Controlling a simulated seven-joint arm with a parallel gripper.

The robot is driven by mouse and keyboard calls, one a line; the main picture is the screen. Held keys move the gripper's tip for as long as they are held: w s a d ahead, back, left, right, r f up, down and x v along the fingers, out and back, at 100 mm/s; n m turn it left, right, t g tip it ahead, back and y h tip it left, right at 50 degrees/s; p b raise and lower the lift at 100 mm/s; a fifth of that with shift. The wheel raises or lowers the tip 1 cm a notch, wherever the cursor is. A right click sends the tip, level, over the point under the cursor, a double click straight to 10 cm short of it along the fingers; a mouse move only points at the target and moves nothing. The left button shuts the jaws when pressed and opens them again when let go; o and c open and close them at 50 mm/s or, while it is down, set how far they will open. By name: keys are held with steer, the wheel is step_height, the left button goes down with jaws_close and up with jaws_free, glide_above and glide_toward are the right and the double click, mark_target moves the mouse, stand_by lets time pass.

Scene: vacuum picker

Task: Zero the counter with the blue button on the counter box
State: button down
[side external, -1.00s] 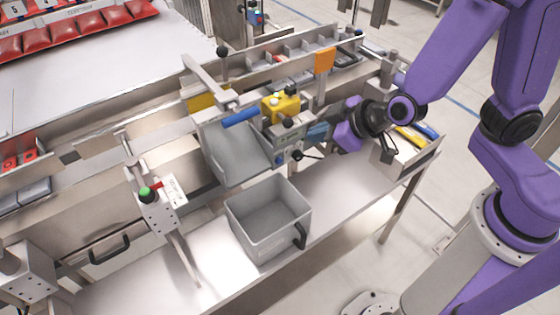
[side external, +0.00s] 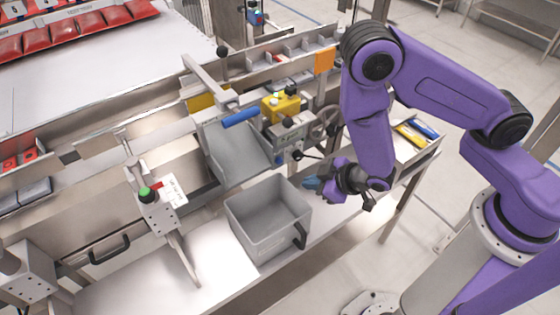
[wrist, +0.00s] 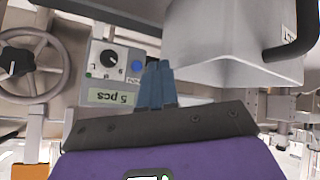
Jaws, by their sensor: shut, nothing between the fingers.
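The counter box (side external: 287,142) is a small grey box below the yellow unit in the side view. In the wrist view the counter box (wrist: 92,82) shows a black round knob (wrist: 109,58), a pale green strip (wrist: 112,97) that seems to read 5 pcs, and a small blue button (wrist: 136,66). In the side view a blue spot on the box, likely the button (side external: 279,158), is small. My gripper (side external: 308,184) is shut and empty, in front of and below the box. In the wrist view its blue fingertips (wrist: 159,66) appear just right of the button, apparently short of the box face.
A grey bin (side external: 240,232) stands on the steel bench just left of my gripper. A handwheel (side external: 324,122) is behind.

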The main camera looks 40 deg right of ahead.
mark_target(279, 161)
step_height(279, 161, down, 4)
steer(key=shift+r, duration=0.25)
steer(key=w, duration=0.9)
stand_by(0.5)
stand_by(2.0)
steer(key=shift+w, duration=0.35)
steer(key=shift+w, duration=0.35)
stand_by(0.6)
steer(key=shift+s, duration=0.8)
